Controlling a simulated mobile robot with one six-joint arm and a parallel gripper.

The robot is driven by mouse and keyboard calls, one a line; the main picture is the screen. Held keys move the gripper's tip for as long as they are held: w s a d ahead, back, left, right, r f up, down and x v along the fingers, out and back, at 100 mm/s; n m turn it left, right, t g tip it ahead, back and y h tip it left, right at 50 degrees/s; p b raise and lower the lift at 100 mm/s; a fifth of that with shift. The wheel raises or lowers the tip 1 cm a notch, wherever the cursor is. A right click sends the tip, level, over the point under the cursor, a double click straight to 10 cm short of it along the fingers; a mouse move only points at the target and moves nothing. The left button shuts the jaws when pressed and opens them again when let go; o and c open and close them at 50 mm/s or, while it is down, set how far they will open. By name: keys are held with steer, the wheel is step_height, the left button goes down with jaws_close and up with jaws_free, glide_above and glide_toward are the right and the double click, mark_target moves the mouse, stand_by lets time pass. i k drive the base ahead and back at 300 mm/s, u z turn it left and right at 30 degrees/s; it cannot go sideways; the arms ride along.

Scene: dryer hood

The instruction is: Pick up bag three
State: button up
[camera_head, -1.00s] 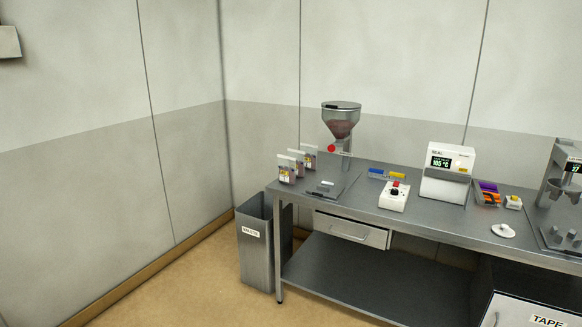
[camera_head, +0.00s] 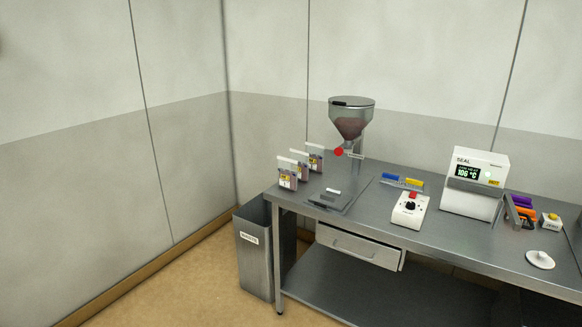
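Three small bags stand upright in a row at the left end of the steel bench (camera_head: 370,220). The front bag (camera_head: 288,173), the middle bag (camera_head: 299,164) and the back bag (camera_head: 315,156) each have a pale top and a coloured label. The labels are too small to read, so I cannot tell which is bag three. My gripper is not in view.
A funnel hopper (camera_head: 351,118) stands behind a flat plate (camera_head: 333,199). A control box (camera_head: 409,209), a sealer (camera_head: 474,184) and a white disc (camera_head: 540,260) are further right. A waste bin (camera_head: 254,248) stands left of the bench. Floor in front is clear.

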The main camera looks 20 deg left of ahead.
mark_target(303, 158)
steer(key=u, duration=0.15)
steer(key=i, duration=0.8)
steer(key=u, duration=0.45)
steer(key=i, duration=0.8)
steer(key=u, duration=0.75)
steer(key=i, duration=0.6)
steer(key=u, duration=0.85)
steer(key=i, duration=0.65)
steer(key=u, duration=0.4)
